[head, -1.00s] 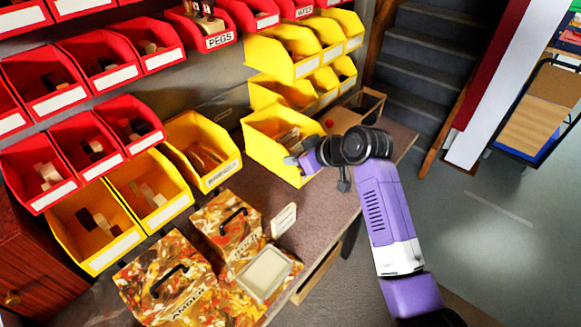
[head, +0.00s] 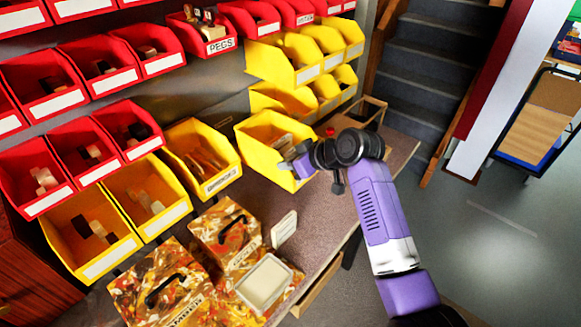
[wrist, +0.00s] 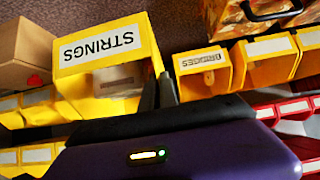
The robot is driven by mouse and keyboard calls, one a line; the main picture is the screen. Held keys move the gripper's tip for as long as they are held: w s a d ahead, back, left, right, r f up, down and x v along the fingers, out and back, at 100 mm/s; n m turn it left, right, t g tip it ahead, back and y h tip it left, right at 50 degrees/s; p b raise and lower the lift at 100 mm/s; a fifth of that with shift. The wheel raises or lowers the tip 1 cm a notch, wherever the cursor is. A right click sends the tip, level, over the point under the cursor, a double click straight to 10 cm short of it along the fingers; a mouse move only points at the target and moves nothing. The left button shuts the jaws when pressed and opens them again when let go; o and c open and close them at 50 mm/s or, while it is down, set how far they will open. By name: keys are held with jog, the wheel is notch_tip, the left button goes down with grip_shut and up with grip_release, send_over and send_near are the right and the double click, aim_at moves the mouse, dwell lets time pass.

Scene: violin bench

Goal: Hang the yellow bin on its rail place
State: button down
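The yellow bin labelled STRINGS (head: 262,158) is above the bench by the wall, with packets inside. In the wrist view its label side (wrist: 105,45) faces me. My gripper (head: 294,168) is at its front right corner in the head view. In the wrist view the dark fingers (wrist: 163,92) are shut on the bin's side wall. The yellow BRIDGES bin (head: 217,182) is left of it with a narrow gap; it also shows in the wrist view (wrist: 203,75). The rail behind the STRINGS bin is hidden, and I cannot tell whether the bin touches it.
Several yellow bins (head: 290,72) hang behind and right of the STRINGS bin. Red bins (head: 107,72) fill the upper left. Patterned boxes with handles (head: 165,287) stand on the bench (head: 330,205) at front. An open wooden box (head: 372,112) sits at the bench's far end.

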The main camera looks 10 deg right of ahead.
aim_at(270, 154)
jog(key=shift+w+a+b, duration=0.85)
jog(key=shift+w+a, duration=0.1)
jog(key=shift+w, duration=0.3)
jog(key=shift+w+a+b, duration=0.8)
jog(key=shift+w+a, duration=0.15)
jog(key=shift+w, duration=0.3)
jog(key=shift+w+a+b, duration=0.75)
jog(key=shift+w+b, duration=0.25)
jog(key=shift+b, duration=0.05)
jog(key=shift+w+a+b, duration=0.8)
jog(key=shift+w+b, duration=0.2)
jog(key=shift+w, duration=0.05)
jog(key=shift+w+a+b, duration=0.75)
jog(key=shift+w+b, duration=0.25)
jog(key=shift+b, duration=0.05)
jog(key=w+b, duration=0.2)
jog(key=shift+d+b, duration=0.25)
jog(key=shift+b, duration=0.1)
jog(key=shift+w+r, duration=0.1)
jog(key=shift+w, duration=0.15)
jog(key=shift+d+r, duration=0.1)
jog(key=shift+r, duration=0.1)
jog(key=shift+w+a+b, duration=0.85)
jog(key=shift+w+b, duration=0.3)
jog(key=shift+b, duration=1)
